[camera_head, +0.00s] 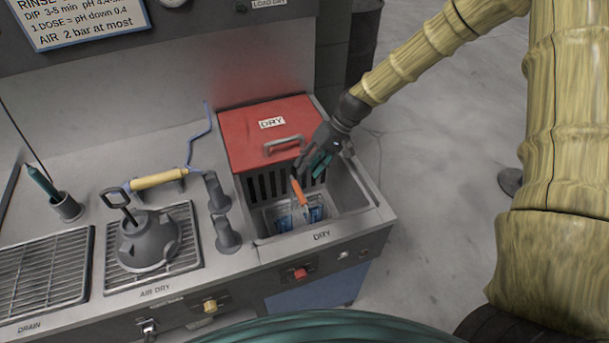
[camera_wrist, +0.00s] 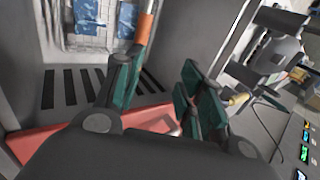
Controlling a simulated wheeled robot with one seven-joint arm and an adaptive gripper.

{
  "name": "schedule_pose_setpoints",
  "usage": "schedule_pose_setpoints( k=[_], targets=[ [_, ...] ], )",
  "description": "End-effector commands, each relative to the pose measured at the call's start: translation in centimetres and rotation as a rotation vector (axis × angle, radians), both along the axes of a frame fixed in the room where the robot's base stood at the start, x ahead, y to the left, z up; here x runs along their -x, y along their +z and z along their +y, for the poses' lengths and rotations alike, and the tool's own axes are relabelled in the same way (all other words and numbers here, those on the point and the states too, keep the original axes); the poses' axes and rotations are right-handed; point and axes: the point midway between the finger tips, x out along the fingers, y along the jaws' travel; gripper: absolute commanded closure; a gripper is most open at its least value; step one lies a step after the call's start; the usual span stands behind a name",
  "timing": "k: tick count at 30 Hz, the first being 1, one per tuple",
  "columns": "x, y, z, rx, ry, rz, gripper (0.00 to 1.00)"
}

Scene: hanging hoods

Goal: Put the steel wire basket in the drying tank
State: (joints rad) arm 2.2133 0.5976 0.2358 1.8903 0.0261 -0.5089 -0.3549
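The steel wire basket (camera_head: 291,216) is down inside the open front part of the drying tank (camera_head: 351,189), with blue-and-white pieces in it. Its orange handle (camera_head: 299,190) sticks up, tilted. In the wrist view, the basket (camera_wrist: 88,44) is at the top left and the orange handle (camera_wrist: 145,27) stands by the left finger. My gripper (camera_head: 314,163) is just above the handle, over the tank. In the wrist view, my gripper (camera_wrist: 163,82) has its fingers spread with nothing between them. Whether the basket rests on the tank floor is hard to tell.
The tank's red DRY lid (camera_head: 266,134) with a grey handle lies behind the opening, above dark slots. To the left stand grey upright holders (camera_head: 222,225), a kettle-like grey vessel (camera_head: 147,240) on a grate, and a drain grate (camera_head: 42,275).

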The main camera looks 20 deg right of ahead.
Motion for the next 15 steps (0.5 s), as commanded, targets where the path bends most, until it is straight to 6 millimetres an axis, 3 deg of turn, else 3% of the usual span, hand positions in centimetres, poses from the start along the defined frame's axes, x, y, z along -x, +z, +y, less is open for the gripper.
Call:
schedule_pose_setpoints(
  k=[15],
  targets=[
    [-0.1, 4.1, -2.7, 0.0, 0.0, 0.0, 0.61]
  ],
)
